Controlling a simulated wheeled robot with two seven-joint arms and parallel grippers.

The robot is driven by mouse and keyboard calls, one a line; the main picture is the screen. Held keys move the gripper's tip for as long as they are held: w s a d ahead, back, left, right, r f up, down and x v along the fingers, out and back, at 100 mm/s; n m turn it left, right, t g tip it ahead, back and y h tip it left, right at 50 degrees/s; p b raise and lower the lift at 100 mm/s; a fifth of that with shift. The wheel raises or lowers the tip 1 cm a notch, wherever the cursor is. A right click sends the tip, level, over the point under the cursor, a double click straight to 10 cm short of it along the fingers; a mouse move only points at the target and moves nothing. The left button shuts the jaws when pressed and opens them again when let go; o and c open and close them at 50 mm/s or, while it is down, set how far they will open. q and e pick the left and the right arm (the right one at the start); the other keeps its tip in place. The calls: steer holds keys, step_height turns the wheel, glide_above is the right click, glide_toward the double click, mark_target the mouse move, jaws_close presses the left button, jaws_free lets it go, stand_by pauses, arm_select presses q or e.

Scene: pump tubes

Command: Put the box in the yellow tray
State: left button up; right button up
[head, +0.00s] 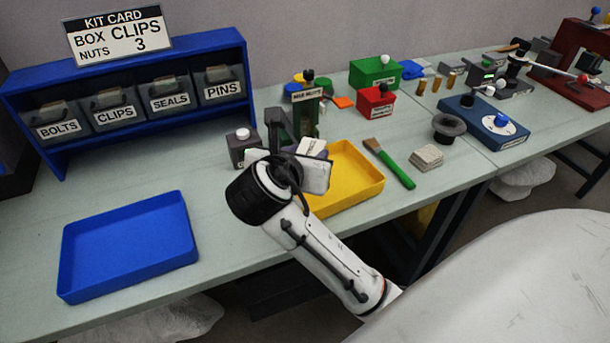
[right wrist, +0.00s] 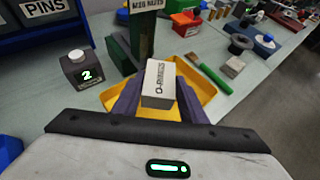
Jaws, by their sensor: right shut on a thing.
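A small white box labelled O-RINGS (right wrist: 158,80) is between the two dark fingers of my right gripper (right wrist: 157,98) in the right wrist view. The gripper is shut on it. In the head view the white box (head: 313,147) shows just past my right gripper (head: 302,156). The yellow tray (head: 368,192) is to the right, partly hidden by my gripper and wrist. In the right wrist view the tray (right wrist: 202,88) lies behind and below the held box. I cannot tell how high the box is above it. My left gripper is not in view.
A green-handled brush (head: 396,167) lies right of the yellow tray. A dark box with a white knob (head: 242,146) and a green stand (head: 308,112) are behind. A blue tray (head: 128,247) is at the left. A blue bin rack (head: 130,85) stands at the back left.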

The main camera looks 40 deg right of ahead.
steer(key=f, duration=0.4)
steer(key=shift+s+f, duration=0.35)
step_height(320, 180, down, 4)
steer(key=shift+r, duration=0.1)
steer(key=shift+f, duration=0.5)
steer(key=shift+c, duration=0.5)
steer(key=o, duration=1.1)
steer(key=shift+f, duration=0.1)
